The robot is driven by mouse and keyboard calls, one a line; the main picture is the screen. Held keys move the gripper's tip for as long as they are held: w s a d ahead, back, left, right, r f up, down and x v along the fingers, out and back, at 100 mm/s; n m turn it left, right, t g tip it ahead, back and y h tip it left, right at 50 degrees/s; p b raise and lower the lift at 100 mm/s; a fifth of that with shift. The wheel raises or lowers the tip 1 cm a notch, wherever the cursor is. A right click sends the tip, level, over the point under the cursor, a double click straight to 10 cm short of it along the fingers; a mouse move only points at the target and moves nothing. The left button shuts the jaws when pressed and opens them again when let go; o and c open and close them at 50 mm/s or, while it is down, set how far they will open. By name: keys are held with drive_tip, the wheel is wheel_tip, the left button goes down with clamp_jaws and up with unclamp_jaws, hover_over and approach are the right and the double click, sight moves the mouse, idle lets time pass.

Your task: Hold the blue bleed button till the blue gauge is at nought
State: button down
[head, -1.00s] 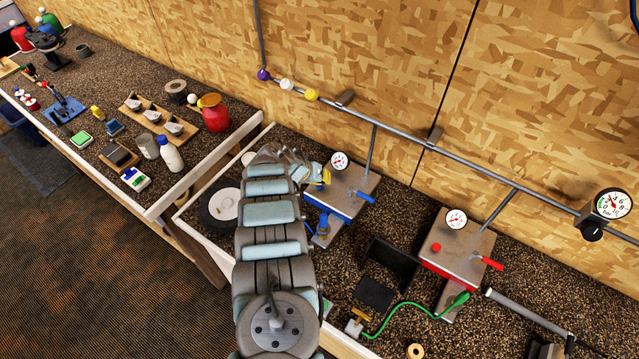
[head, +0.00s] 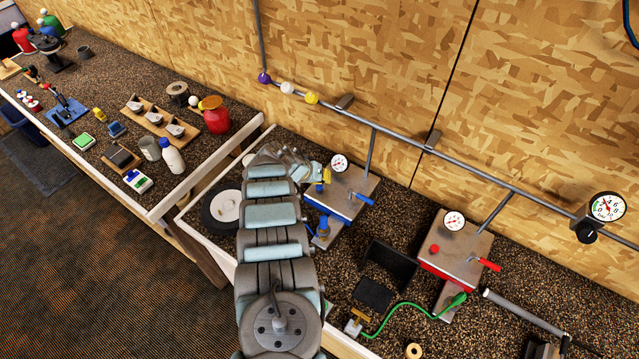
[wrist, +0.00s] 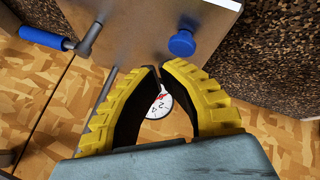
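The blue bleed button (wrist: 181,43) stands on the metal top plate (wrist: 140,28) of the blue station. In the head view the blue button (head: 320,187) shows just below my gripper (head: 325,175). In the wrist view my yellow-fingered gripper (wrist: 156,68) has its tips drawn together with nothing seen between them. The button lies just beyond and right of the tips and looks apart from them. The blue gauge (head: 339,163) stands behind the plate; its white face (wrist: 160,104) shows partly between the fingers. Its reading is too small to tell.
The blue lever (head: 364,198) is on the right of the blue station. The red station (head: 455,246) with its own gauge (head: 454,221) stands to the right. A pipe (head: 400,136) runs along the wall. A black tray (head: 388,266) lies between the stations.

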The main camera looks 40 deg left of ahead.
drive_tip(key=shift+r, duration=0.2)
wheel_tip(320, 180, up, 5)
drive_tip(key=p, duration=0.5)
idle(0.3)
idle(0.4)
